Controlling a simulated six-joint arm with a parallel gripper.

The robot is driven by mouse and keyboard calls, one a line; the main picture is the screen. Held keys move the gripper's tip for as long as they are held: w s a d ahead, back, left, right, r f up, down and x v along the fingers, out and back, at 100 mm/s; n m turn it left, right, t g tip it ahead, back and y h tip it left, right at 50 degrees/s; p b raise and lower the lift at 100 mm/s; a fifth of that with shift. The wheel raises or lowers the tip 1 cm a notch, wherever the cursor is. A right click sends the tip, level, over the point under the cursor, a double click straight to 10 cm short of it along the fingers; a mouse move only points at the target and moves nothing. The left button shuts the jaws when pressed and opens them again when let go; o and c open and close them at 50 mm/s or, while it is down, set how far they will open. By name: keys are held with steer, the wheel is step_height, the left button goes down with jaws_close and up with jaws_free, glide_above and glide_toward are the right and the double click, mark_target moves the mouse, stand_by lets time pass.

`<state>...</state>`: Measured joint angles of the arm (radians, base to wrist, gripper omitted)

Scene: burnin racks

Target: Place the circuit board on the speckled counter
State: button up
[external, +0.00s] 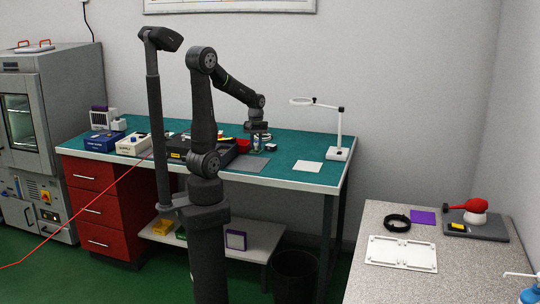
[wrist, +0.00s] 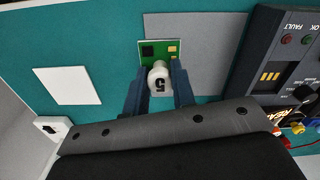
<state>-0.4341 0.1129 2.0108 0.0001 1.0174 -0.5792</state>
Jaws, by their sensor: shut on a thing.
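The circuit board (wrist: 171,47) is a small green board with a black chip and gold pads, seen in the wrist view at the fingertips. A white knob (wrist: 159,77) marked 5 stands at its near edge and hides part of it. My gripper (wrist: 159,88) is shut, its two dark fingers on either side of this knob. In the external view my gripper (external: 258,139) is over the teal bench, and the board is too small to make out. The speckled counter (external: 362,286) is at the lower right, well apart from my gripper.
The teal bench (external: 309,182) holds a grey mat (external: 247,164), a white square (external: 308,166) and a magnifier lamp (external: 338,153). On the counter are a white frame (external: 401,254), a black ring (external: 397,224), a purple square (external: 423,217) and a grey pad with a red tool (external: 474,206).

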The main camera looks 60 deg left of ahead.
steer(key=a+f, duration=0.1)
steer(key=a, duration=0.1)
steer(key=a+f, duration=0.2)
steer(key=a, duration=0.1)
steer(key=a+f, duration=0.2)
steer(key=a, duration=0.1)
steer(key=shift+s+a, duration=0.1)
steer(key=shift+s, duration=0.15)
steer(key=shift+f, duration=2)
steer(key=shift+f, duration=0.15)
steer(key=o, duration=1)
step_height(320, 180, up, 12)
steer(key=shift+f, duration=0.2)
steer(key=shift+o, duration=0.3)
steer(key=shift+r, duration=0.4)
